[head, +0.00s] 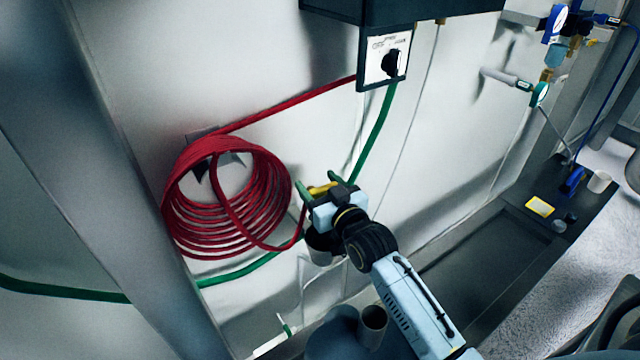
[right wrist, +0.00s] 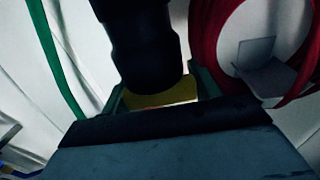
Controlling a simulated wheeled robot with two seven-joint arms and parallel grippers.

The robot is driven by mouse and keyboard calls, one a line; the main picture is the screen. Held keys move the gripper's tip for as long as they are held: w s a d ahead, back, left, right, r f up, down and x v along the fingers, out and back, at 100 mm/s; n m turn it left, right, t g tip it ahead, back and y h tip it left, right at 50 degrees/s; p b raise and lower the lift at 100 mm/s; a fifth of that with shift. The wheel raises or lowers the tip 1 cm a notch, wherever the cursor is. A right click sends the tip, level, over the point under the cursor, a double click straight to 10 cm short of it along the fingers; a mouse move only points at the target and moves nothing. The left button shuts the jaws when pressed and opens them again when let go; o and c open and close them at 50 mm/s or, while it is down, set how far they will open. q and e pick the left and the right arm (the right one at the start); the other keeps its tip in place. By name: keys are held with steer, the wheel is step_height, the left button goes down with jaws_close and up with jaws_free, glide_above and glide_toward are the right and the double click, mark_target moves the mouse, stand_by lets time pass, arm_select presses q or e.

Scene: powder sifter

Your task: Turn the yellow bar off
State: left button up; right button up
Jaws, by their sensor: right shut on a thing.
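The yellow bar (head: 322,188) is a short yellow handle at the wall, beside the lower right of the red hose coil and close to the green hose. My right gripper (head: 321,186) reaches it from the lower right, with a greenish finger on each side, and is shut on it. Part of the bar is hidden by the gripper body. In the right wrist view a yellow patch of the bar (right wrist: 172,96) shows between the fingers, partly covered by a dark cylindrical part (right wrist: 145,45). My left gripper is in neither view.
A red hose coil (head: 180,225) hangs on the wall left of the gripper. A green hose (head: 378,130) runs down from a switch box (head: 384,57) with a black knob. A dark ledge (head: 485,255) at right holds a yellow box (head: 540,206) and a white cup (head: 599,181).

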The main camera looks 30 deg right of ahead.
steer(key=shift+n+y, duration=0.3)
steer(key=shift+y, duration=0.1)
steer(key=o, duration=1)
steer(key=shift+s, duration=0.1)
steer(key=s, duration=0.4)
steer(key=s+d+b, duration=0.1)
steer(key=s, duration=0.8)
steer(key=shift+s+d+b, duration=0.1)
steer(key=shift+d+b, duration=0.15)
steer(key=shift+b, duration=0.1)
